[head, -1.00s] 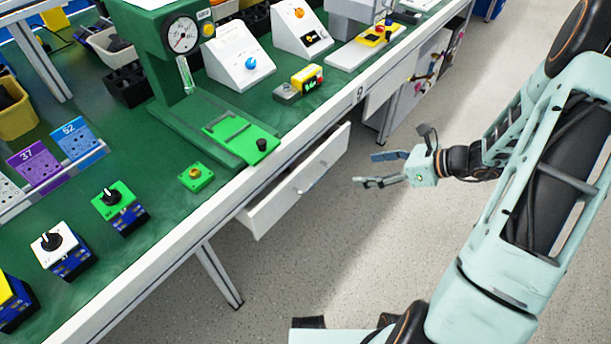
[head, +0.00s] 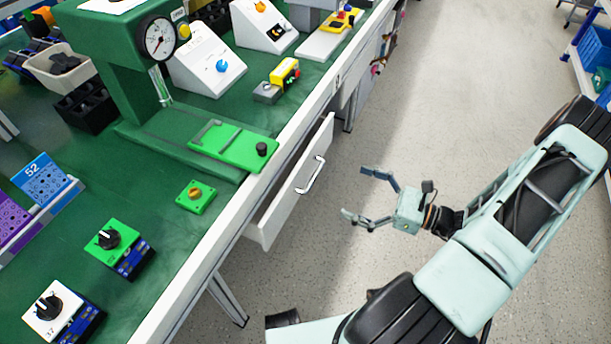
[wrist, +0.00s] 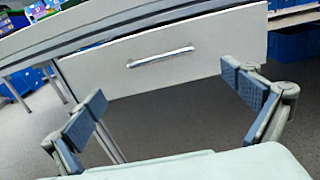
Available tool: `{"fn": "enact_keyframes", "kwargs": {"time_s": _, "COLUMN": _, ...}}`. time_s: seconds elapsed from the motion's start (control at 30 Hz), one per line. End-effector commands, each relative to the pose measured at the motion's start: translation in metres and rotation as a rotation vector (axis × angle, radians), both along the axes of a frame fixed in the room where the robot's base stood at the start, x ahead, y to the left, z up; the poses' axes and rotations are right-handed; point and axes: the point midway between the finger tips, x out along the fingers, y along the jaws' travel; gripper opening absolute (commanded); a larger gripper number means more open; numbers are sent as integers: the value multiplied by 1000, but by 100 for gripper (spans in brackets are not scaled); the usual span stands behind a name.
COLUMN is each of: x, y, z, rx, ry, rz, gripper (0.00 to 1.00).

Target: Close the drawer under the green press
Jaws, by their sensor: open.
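The white drawer (head: 284,200) under the green press (head: 118,62) stands pulled out from the bench. Its front carries a silver bar handle (head: 311,175). In the wrist view the drawer front (wrist: 165,63) faces me, with its handle (wrist: 160,57) above the middle of the picture. My gripper (head: 353,194) is open and empty, to the right of the drawer front, with a gap of floor showing between them. In the wrist view its two fingers (wrist: 165,105) are spread wide at left and right, below the handle. The inside of the drawer is mostly hidden.
The white bench edge (head: 200,273) runs along above the drawer, with a bench leg (head: 228,300) below. Switch boxes, including a green one (head: 113,243), and a yellow button box (head: 284,73) stand on the green top. The grey floor (head: 430,80) right of the bench is clear.

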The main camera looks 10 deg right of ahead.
Motion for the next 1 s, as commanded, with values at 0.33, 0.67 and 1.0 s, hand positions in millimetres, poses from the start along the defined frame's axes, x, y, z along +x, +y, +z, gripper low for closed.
{"fn": "enact_keyframes", "kwargs": {"time_s": 0.33, "x": 21, "y": 32, "z": -1, "rx": 7, "ry": -9, "rz": -1, "gripper": 100}}
{"fn": "enact_keyframes", "kwargs": {"time_s": 0.67, "x": 54, "y": 76, "z": -1, "rx": 5, "ry": -9, "rz": -3, "gripper": 100}}
{"fn": "enact_keyframes", "kwargs": {"time_s": 1.0, "x": 63, "y": 87, "z": 0, "rx": 4, "ry": -7, "rz": -5, "gripper": 100}}
